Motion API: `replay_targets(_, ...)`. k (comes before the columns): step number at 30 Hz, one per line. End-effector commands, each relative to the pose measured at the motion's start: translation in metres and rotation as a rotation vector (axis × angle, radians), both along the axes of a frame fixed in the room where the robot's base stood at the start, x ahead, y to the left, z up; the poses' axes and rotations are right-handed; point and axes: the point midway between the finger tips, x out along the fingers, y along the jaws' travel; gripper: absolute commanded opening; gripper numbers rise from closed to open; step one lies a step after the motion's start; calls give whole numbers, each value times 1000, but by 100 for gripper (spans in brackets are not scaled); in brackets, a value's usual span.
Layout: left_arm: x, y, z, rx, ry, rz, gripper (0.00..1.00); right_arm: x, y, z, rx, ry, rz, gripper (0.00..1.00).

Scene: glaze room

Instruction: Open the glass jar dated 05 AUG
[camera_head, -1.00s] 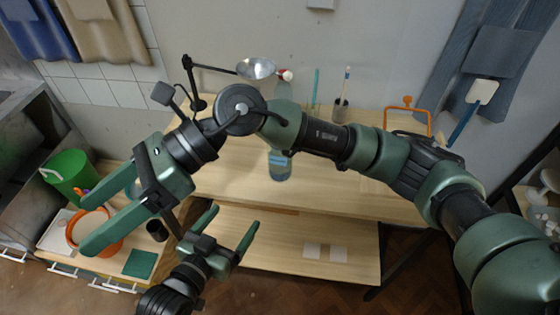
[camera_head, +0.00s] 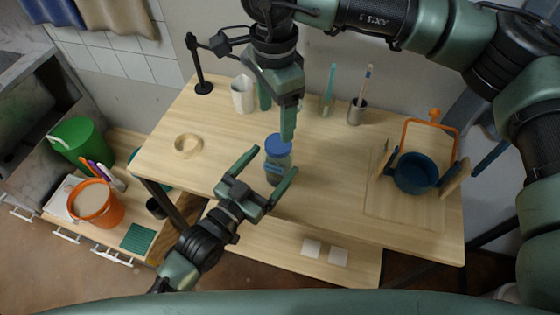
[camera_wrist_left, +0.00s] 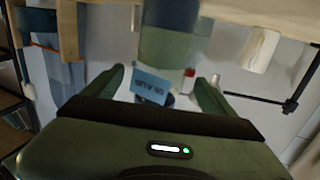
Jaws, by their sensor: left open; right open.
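A glass jar (camera_head: 280,178) with a blue lid (camera_head: 277,145) stands upright on the wooden table, near its front edge. In the left wrist view the jar (camera_wrist_left: 168,48) shows upside down, with a blue label (camera_wrist_left: 151,86) that seems to read 05 AUG. My left gripper (camera_head: 274,163) is open, low at the jar's front, with its fingers on either side of it; I cannot tell whether they touch it. My right gripper (camera_head: 277,115) is open and empty, pointing down above and just behind the lid.
A pale ring (camera_head: 187,146) lies at the table's left, with a white cup (camera_head: 243,95) behind. A brush pot (camera_head: 357,111) stands at the back. At right, a blue pot (camera_head: 414,174) sits by an orange frame (camera_head: 404,127).

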Motion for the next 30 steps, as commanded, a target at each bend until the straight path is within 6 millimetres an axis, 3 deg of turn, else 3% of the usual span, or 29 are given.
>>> replay_targets(9, 37, -26, 1, -3, -2, 1, 86, 0, 0, 0, 1, 2, -2, 71)
replay_targets(21, 44, -31, 1, 0, 0, 0, 86, 0, 0, 0, 2, 2, -2, 71)
replay_targets(23, 44, -31, 1, -1, -1, 0, 72, 0, 0, 0, 2, 2, -2, 71)
replay_targets(30, 43, -31, 1, 0, 0, 0, 5, 0, 0, 0, 2, 2, -2, 71)
